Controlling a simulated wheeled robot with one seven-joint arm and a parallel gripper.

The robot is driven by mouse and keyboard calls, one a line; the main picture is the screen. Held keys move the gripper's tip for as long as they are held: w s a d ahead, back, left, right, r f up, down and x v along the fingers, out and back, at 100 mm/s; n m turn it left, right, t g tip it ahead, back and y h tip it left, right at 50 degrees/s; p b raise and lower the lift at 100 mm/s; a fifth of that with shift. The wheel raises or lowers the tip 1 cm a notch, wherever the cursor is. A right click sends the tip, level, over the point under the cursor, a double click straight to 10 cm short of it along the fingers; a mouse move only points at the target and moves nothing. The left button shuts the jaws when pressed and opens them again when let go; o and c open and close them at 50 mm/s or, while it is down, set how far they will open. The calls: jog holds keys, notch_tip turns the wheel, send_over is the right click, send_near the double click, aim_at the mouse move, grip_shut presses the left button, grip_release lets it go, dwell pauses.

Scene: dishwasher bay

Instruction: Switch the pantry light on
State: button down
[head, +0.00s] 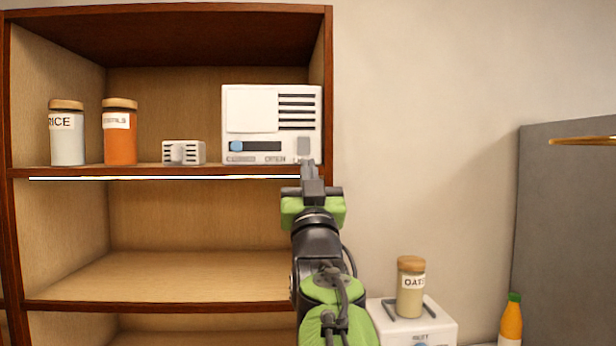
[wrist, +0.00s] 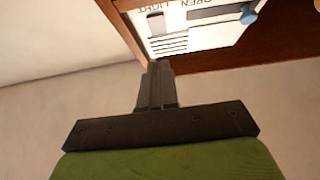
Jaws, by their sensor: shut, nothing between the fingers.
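A white control box (head: 252,110) stands on the upper shelf at its right end. It has dark vent slots, a slider slot with a blue knob (head: 236,146) at its left end by the lettering CLOSED, and a grey rocker switch (head: 303,146) at lower right. The wrist view shows the box upside down, with the rocker (wrist: 155,22) beside the word LIGHT. My gripper (head: 308,166) is shut and empty, its tips just below the rocker in the head view; contact cannot be told. A strip (head: 180,178) under the shelf edge looks bright white.
A RICE jar (head: 67,135), an orange-filled jar (head: 120,135) and a small white device (head: 184,152) stand on the same shelf. An OATS jar (head: 411,290) is on a white appliance (head: 445,325) at lower right, near an orange bottle (head: 511,320). The wall right of the shelves is bare.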

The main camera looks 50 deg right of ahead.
notch_tip(320, 180, down, 7)
jog(key=s+a+b, duration=0.1)
jog(key=a+b, duration=0.1)
jog(key=b, duration=0.1)
jog(key=shift+s+r, duration=0.2)
